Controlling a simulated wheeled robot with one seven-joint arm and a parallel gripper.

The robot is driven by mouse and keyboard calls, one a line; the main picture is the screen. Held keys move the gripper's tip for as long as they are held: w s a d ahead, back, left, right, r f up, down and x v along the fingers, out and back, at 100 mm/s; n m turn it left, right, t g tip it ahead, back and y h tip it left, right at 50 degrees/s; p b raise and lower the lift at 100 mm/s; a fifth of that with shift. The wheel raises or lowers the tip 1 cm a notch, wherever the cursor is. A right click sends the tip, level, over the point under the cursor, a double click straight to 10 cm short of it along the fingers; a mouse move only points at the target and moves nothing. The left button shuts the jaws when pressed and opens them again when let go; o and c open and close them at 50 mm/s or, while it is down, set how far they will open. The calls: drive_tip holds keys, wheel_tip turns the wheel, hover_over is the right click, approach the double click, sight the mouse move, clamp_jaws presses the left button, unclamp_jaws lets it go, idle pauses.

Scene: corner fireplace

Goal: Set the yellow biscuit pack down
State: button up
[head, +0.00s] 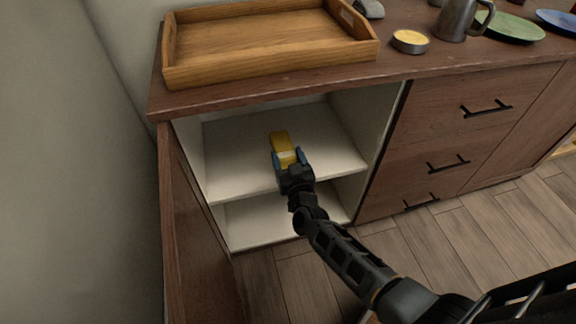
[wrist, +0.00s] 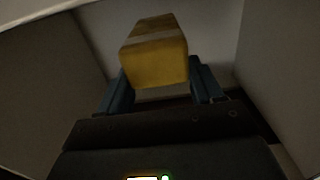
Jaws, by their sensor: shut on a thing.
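The yellow biscuit pack (head: 281,142) is held in my gripper (head: 289,158), inside the open cabinet over its upper shelf (head: 235,160). In the wrist view the pack (wrist: 155,62) stands out between the two blue fingers of my gripper (wrist: 160,90), which are shut on its sides. A paler band crosses the pack. I cannot tell whether the pack touches the shelf or hangs a little above it. The near end of the pack is partly hidden by my gripper in the head view.
The cabinet door (head: 190,220) stands open on the left. A lower shelf (head: 265,220) lies below. The countertop above carries a wooden tray (head: 265,40), a yellow-topped tin (head: 410,41), a mug (head: 457,20) and plates. The upper shelf looks bare around the pack.

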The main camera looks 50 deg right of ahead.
drive_tip(key=shift+f+b, duration=0.85)
drive_tip(key=shift+f, duration=0.9)
drive_tip(key=shift+f, duration=0.15)
drive_tip(key=o, duration=1.1)
drive_tip(key=shift+o, duration=0.2)
